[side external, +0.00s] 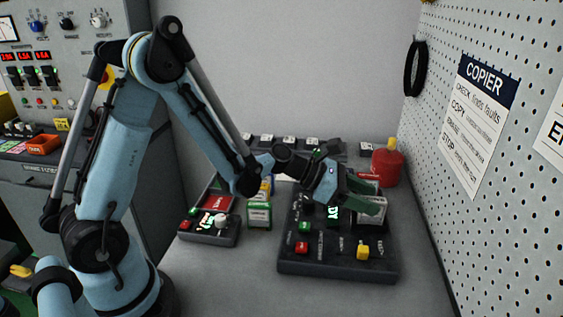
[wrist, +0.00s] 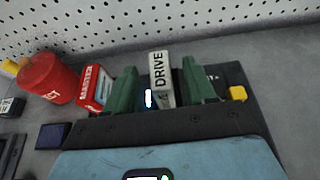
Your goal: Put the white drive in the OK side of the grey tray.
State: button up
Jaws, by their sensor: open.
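The white drive (wrist: 161,75), marked DRIVE, stands in the dark copier box (wrist: 215,125) in the wrist view. My gripper (wrist: 160,66) is open, with one green finger on each side of the drive.
A red-and-white MASTER drive (wrist: 93,88) stands just left of my gripper in the wrist view. A red canister (side external: 388,165) is behind the copier. A small dark device (side external: 208,232) and a green-and-white box (side external: 259,215) stand left of it. A pegboard wall (side external: 500,220) bounds the right.

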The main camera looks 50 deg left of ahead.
jog(key=s+a+r+m+g+y, duration=0.1)
jog(key=s+a+m+y, duration=0.3)
jog(key=s+m, duration=0.5)
jog(key=s+a+r+m+g+y, duration=0.1)
jog(key=s+a+r+m+y, duration=0.3)
jog(key=s+m, duration=0.5)
jog(key=m+y, duration=0.1)
jog(key=m, duration=0.8)
jog(key=shift+a+r, duration=0.2)
jog(key=shift+a, duration=0.2)
